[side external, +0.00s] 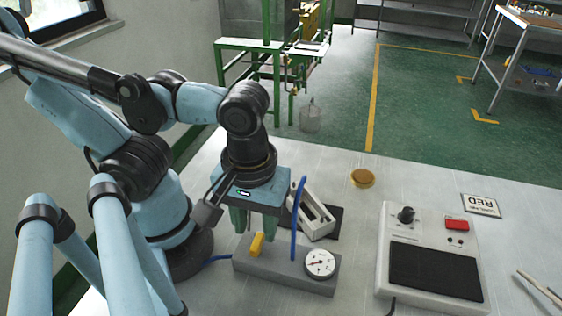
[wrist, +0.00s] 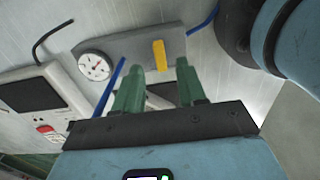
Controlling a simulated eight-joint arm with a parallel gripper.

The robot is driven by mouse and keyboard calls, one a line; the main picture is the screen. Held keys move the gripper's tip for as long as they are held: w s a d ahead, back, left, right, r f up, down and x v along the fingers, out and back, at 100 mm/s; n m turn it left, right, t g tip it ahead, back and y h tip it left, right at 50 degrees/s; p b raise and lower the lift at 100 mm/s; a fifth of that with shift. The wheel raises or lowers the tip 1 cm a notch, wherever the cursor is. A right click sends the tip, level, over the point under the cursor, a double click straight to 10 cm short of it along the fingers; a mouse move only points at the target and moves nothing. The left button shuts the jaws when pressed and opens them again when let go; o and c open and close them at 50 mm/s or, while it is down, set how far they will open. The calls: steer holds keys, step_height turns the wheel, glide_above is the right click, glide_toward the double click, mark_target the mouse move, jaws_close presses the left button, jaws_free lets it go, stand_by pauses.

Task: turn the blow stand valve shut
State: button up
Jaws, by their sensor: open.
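The blow stand (side external: 285,268) is a grey block on the white table with a round dial gauge (side external: 320,263) and an upright blue tube (side external: 298,220). Its yellow valve handle (side external: 257,244) stands out near the left end. In the wrist view the yellow handle (wrist: 159,55) lies ahead of my fingertips, roughly between them sideways. My gripper (side external: 254,225) points down close above and behind the handle, with its green fingers apart and nothing between them. The wrist view shows both green fingers (wrist: 160,82) spread. I cannot tell whether a finger touches the handle in the side view.
A white-grey slotted device (side external: 312,212) on a dark mat stands just behind the stand. A control box (side external: 433,260) with a black pad, knob and red switch is at right. The table between is clear.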

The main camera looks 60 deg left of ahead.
mark_target(257, 241)
steer(key=shift+f, duration=1.9)
jaws_close()
